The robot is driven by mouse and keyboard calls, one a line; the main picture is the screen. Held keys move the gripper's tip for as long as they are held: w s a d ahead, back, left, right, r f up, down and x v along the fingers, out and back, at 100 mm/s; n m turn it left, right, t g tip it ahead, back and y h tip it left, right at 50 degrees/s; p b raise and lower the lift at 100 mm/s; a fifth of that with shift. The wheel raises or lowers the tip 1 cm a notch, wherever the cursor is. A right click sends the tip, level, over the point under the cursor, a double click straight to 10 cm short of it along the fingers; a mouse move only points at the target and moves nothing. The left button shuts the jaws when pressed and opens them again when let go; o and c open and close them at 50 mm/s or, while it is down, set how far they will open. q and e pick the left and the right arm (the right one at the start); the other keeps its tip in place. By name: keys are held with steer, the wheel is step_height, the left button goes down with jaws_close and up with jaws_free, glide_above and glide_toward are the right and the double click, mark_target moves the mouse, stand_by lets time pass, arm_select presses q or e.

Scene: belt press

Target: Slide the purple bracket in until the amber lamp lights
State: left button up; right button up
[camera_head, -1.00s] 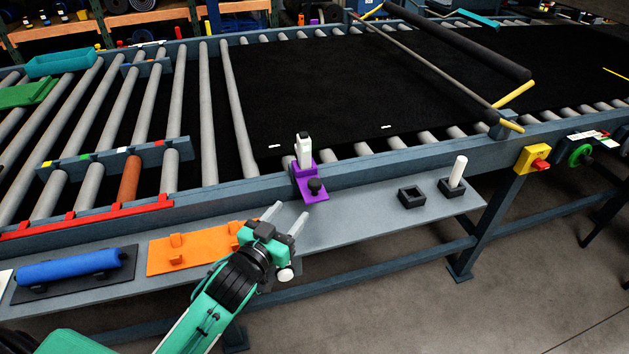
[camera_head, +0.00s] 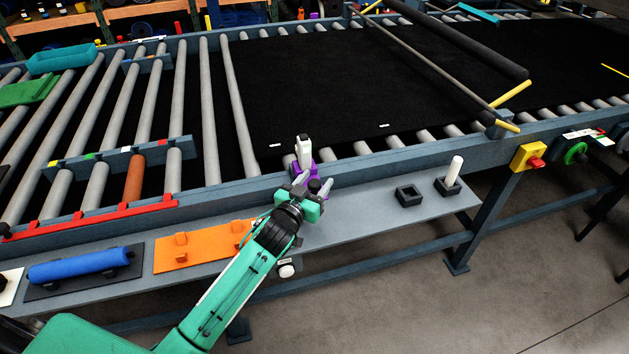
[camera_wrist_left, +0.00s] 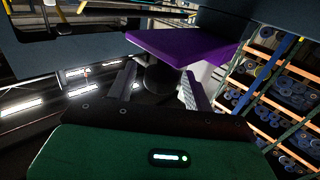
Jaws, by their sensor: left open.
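The purple bracket (camera_head: 317,171) sits at the conveyor's front rail, with a white and dark upright piece (camera_head: 304,150) on it. My left gripper (camera_head: 314,182) is open at the bracket's front end, its fingers on either side of the black knob (camera_head: 315,187). In the left wrist view, the purple plate (camera_wrist_left: 185,44) spans above the fingers and the dark knob (camera_wrist_left: 160,76) stands between them. I cannot tell whether the fingers touch the knob. I cannot make out an amber lamp. My right gripper is not in view.
The grey shelf (camera_head: 355,208) carries an orange plate (camera_head: 200,248), a blue roller (camera_head: 80,266), an empty black square holder (camera_head: 408,195) and a white peg (camera_head: 454,170) in another holder. A yellow box with a red knob (camera_head: 528,156) is on the frame at right.

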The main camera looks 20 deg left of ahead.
mark_target(302, 165)
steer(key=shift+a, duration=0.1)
arm_select(q)
jaws_close()
steer(key=shift+w+a+b, duration=0.2)
steer(key=shift+w+a, duration=0.65)
steer(key=shift+w, duration=0.35)
steer(key=shift+w+a+b, duration=0.2)
steer(key=shift+w+a, duration=0.6)
steer(key=shift+w, duration=0.4)
steer(key=shift+w+a+b, duration=0.2)
steer(key=shift+w+a, duration=0.65)
steer(key=shift+w, duration=0.35)
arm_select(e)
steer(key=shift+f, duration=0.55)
arm_select(q)
jaws_free()
steer(key=s+a+b, duration=0.2)
steer(key=s+b, duration=0.2)
steer(key=s, duration=0.9)
steer(key=shift+s+a, duration=0.3)
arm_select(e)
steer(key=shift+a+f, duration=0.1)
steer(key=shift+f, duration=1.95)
